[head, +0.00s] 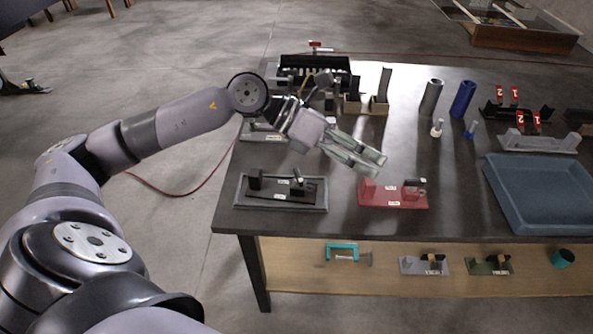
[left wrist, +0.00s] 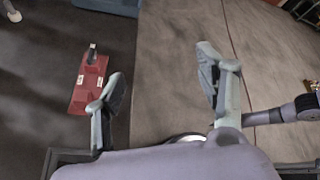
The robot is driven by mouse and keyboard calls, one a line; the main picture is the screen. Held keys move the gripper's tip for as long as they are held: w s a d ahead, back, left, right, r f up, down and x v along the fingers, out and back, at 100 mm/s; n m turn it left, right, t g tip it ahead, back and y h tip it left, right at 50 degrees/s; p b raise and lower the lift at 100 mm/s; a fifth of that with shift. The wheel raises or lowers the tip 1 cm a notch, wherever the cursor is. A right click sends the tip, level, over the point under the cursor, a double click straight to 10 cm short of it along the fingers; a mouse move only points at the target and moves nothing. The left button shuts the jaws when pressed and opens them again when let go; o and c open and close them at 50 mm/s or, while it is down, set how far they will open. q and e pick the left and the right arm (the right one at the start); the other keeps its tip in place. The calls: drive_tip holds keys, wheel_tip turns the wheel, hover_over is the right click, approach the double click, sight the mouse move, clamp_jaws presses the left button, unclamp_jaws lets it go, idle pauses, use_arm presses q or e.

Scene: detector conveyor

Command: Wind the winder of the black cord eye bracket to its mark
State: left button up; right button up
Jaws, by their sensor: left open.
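The black cord eye bracket (head: 275,191) lies on a grey-rimmed plate at the near left of the table. It has dark upright parts, a pale label and a small light-tipped part at its right that may be the winder; its mark is too small to tell. My left gripper (head: 364,163) is open and empty, up and to the right of the black bracket, pointing toward the red bracket. In the left wrist view its two fingers (left wrist: 160,92) are spread with nothing between them. My right gripper is not in view.
A red bracket (head: 393,195) stands right of the black one and shows in the left wrist view (left wrist: 87,88). A blue tray (head: 533,228) lies at the right. Grey and blue cylinders (head: 463,98) stand farther back. The lower shelf (head: 390,284) holds more brackets.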

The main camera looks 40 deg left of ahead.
use_arm(q)
drive_tip(key=a+f+m+y, duration=0.15)
drive_tip(key=a+y, duration=0.35)
drive_tip(key=a, duration=0.7)
drive_tip(key=n+g+y, duration=0.1)
drive_tip(key=y, duration=0.3)
approach(298, 174)
drive_tip(key=p+x, duration=0.3)
drive_tip(key=x, duration=0.5)
drive_tip(key=shift+w+d+f, duration=0.1)
drive_tip(key=shift+f, duration=0.2)
drive_tip(key=c, duration=1.2)
drive_tip(key=shift+o, duration=0.2)
